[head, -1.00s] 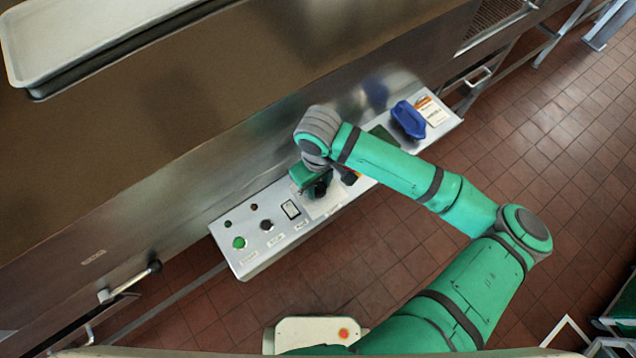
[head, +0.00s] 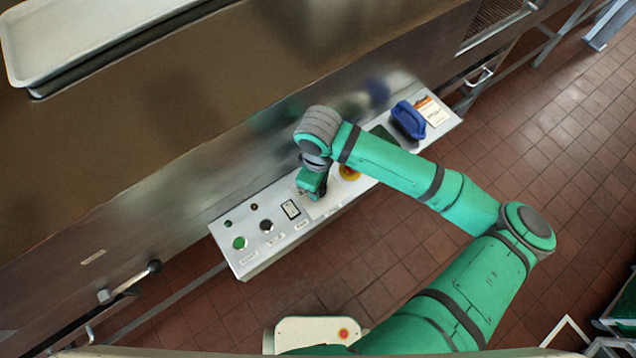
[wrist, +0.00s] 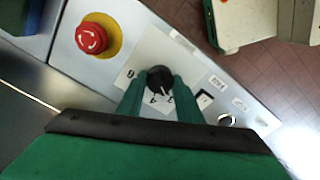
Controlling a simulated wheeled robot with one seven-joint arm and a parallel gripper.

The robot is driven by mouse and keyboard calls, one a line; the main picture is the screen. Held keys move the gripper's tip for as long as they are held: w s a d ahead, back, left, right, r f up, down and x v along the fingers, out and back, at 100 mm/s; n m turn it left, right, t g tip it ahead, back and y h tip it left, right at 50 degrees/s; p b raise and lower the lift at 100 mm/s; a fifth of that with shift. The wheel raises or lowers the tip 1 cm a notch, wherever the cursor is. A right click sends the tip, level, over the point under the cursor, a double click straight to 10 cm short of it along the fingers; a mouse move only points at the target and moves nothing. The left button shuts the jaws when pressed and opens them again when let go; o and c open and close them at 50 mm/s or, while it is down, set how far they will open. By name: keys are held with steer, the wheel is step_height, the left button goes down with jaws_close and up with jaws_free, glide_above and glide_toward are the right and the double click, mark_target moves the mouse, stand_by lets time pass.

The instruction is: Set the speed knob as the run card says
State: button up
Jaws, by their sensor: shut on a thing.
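The black speed knob (wrist: 160,79) sits on a pale dial plate in the wrist view. My gripper (wrist: 159,92) has its two green fingers on either side of the knob, closed on it. A 6 and a 4 show on the dial near the fingers; other marks are partly hidden, and I cannot tell the exact setting. In the head view my gripper (head: 312,186) is down at the control panel (head: 262,262) and hides the knob. The run card (head: 432,110), white with an orange band, lies at the panel's right end. Its text is too small to read.
A red emergency stop (wrist: 91,38) on a yellow ring is beside the dial.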

steer(key=o, duration=1)
steer(key=shift+o, duration=0.2)
step_height(320, 180, up, 11)
stand_by(0.3)
